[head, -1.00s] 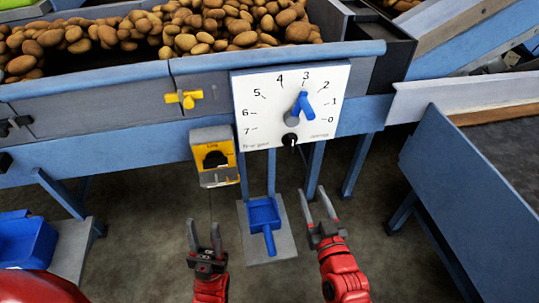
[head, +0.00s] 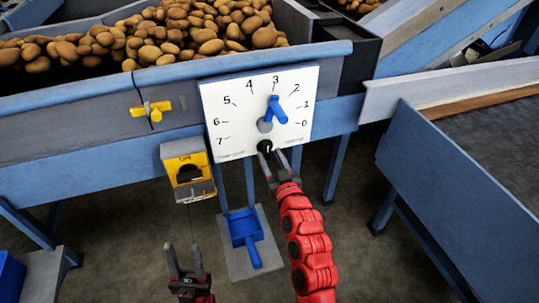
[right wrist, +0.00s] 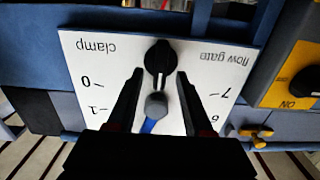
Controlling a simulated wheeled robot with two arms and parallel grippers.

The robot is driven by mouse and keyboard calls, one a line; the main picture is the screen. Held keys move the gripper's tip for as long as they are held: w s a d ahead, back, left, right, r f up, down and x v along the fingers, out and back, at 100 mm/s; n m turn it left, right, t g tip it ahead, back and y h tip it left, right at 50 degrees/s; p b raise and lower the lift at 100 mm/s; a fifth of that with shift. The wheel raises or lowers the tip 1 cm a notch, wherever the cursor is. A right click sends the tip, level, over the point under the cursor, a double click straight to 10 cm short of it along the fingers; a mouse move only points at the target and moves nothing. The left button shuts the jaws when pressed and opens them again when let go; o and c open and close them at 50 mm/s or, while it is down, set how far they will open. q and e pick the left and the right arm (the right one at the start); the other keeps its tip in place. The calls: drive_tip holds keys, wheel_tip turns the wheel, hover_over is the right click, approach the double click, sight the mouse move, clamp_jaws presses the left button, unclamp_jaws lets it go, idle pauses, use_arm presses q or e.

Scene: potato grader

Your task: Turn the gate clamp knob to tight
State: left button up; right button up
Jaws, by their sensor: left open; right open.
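The black clamp knob (head: 264,146) sits at the bottom edge of a white dial panel (head: 225,100), under a blue lever (head: 276,110) that points between 2 and 3. In the right wrist view the knob (right wrist: 160,56) appears upside down with its pale mark toward the lever. My right gripper (head: 279,166) is open at the knob. In the wrist view its fingertips (right wrist: 160,74) lie on either side of the knob's lower part, with visible gaps; depth is hard to tell. My left gripper (head: 186,262) is open and empty, low in front of the machine.
A yellow switch box (head: 201,190) hangs left of the panel. A yellow tap-like handle (head: 151,112) is above it. Potatoes (head: 180,35) fill the hopper. A blue side panel (head: 450,185) stands at right.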

drive_tip(key=shift+w+a, duration=0.2)
drive_tip(key=shift+w, duration=0.45)
clamp_jaws()
